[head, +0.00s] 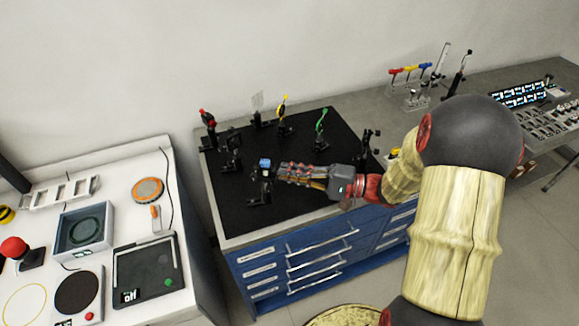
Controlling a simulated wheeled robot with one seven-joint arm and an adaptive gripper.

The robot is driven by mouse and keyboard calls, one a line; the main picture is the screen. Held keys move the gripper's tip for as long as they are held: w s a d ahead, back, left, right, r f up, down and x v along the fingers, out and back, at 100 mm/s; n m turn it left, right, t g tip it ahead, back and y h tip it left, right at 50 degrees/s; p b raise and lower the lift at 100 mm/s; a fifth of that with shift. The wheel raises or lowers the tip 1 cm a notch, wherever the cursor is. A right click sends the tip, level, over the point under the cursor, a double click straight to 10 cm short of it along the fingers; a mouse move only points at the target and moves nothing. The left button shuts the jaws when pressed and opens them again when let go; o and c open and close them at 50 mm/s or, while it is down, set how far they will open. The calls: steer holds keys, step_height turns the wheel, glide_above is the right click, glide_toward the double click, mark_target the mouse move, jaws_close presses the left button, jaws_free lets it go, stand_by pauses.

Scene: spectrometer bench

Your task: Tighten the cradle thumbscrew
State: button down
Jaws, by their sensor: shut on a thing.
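A small black post-mounted holder (257,198), which looks like the cradle, stands near the front of the black bench board. A small blue piece (265,162) shows at its top. My gripper (277,173) reaches in from the right, nearly level, with its fingertips at the upper part of this holder. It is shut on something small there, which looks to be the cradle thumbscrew. The thumbscrew itself is hidden by the fingers and too small to make out.
Other post mounts stand on the black board (310,218), with red (207,117), yellow (282,104) and green (321,122) parts. A white side bench (110,250) with instruments is at left. The board's front middle is clear.

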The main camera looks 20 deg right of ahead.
steer(key=shift+f+m+p, duration=0.15)
steer(key=shift+m+p, duration=8)
steer(key=shift+m, duration=0.85)
steer(key=shift+s, duration=0.1)
steer(key=c, duration=1.8)
jaws_free()
